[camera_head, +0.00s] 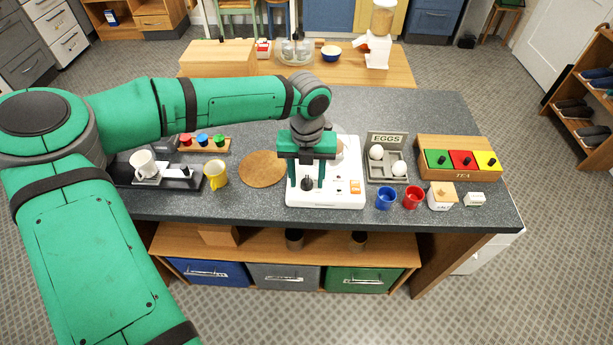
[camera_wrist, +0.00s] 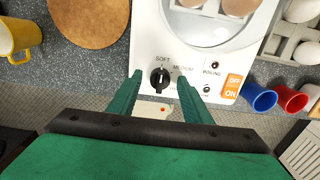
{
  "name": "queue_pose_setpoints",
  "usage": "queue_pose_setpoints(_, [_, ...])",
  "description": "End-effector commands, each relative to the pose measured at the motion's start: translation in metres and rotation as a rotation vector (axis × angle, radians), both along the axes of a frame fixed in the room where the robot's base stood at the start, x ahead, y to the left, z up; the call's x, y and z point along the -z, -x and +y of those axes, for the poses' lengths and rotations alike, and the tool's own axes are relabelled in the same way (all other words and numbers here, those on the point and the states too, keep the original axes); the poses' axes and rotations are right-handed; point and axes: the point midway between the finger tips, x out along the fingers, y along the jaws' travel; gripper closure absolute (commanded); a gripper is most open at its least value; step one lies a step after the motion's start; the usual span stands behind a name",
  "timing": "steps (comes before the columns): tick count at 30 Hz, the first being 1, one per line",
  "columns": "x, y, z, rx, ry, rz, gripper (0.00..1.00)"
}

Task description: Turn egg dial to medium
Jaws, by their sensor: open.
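The egg dial (camera_wrist: 160,78) is a round black knob with a white pointer mark on the white egg cooker (camera_head: 325,198). It also shows in the head view (camera_head: 307,184). The labels SOFT and MEDIUM stand above it, and more small print lies to its lower right. My gripper (camera_wrist: 161,82) is open above the cooker, pointing down, with one green finger on each side of the dial. I cannot tell whether the fingers touch it. In the head view my gripper (camera_head: 307,180) hides part of the cooker.
An orange OFF/ON switch (camera_wrist: 232,88) is right of the dial. Eggs lie in a grey EGGS holder (camera_head: 387,178) to the right. A blue cup (camera_head: 385,198) and red cup (camera_head: 412,197) stand near the front. A round wooden board (camera_head: 262,170) and yellow mug (camera_head: 216,175) are left.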

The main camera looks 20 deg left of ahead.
Motion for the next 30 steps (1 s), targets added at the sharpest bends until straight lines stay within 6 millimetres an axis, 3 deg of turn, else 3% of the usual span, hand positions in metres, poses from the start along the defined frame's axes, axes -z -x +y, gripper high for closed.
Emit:
queue_pose_setpoints(1, [-0.0002,0.0000,0.0000,0.000,0.000,0.000,0.62])
queue_pose_setpoints(5, [-0.0003,0.0000,0.0002,0.000,0.000,0.000,0.93])
queue_pose_setpoints(6, [-0.0004,0.0000,0.0003,0.000,0.000,0.000,0.96])
queue_pose_setpoints(17, [-0.0008,0.0000,0.0004,0.049,0.000,0.000,0.96])
queue_pose_setpoints(30, [-0.0013,0.0000,0.0004,0.383,0.000,0.000,0.96])
